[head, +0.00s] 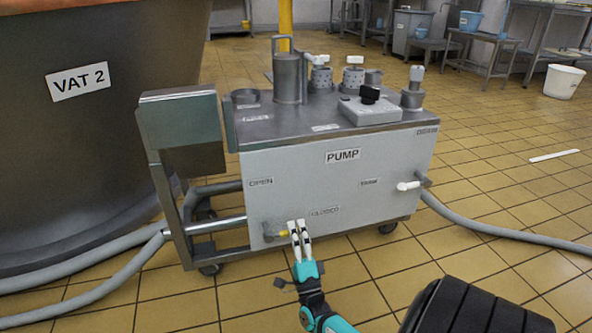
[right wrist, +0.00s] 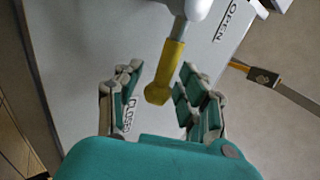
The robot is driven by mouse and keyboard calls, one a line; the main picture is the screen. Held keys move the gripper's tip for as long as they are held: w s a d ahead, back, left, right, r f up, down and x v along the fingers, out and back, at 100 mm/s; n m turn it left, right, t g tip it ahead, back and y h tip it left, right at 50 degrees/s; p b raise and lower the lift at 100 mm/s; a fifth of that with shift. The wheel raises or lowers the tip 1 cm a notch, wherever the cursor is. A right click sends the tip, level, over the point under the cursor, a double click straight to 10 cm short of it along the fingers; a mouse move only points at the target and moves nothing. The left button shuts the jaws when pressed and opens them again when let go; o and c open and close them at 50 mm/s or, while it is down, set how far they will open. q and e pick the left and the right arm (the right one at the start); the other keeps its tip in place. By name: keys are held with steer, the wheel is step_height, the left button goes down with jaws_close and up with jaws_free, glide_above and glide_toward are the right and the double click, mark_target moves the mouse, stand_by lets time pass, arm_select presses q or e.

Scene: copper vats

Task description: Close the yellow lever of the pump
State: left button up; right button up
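The pump (head: 335,170) is a grey wheeled metal box with a sign on its front. Its short yellow lever (head: 283,234) sits low at the front left, below the OPEN label (head: 261,182). My right gripper (head: 297,228) is at the lever's tip. In the right wrist view the lever (right wrist: 165,75) reaches between the spread fingers of the gripper (right wrist: 158,97), nearer the right finger; contact cannot be told. My left gripper is not in view.
Grey hoses (head: 500,234) run along the floor on both sides. Vat 2 (head: 120,130) stands to the left. The tiled floor right of the pump is largely clear; a white bucket (head: 563,82) stands farther back.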

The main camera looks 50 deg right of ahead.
step_height(320, 180, up, 10)
stand_by(0.5)
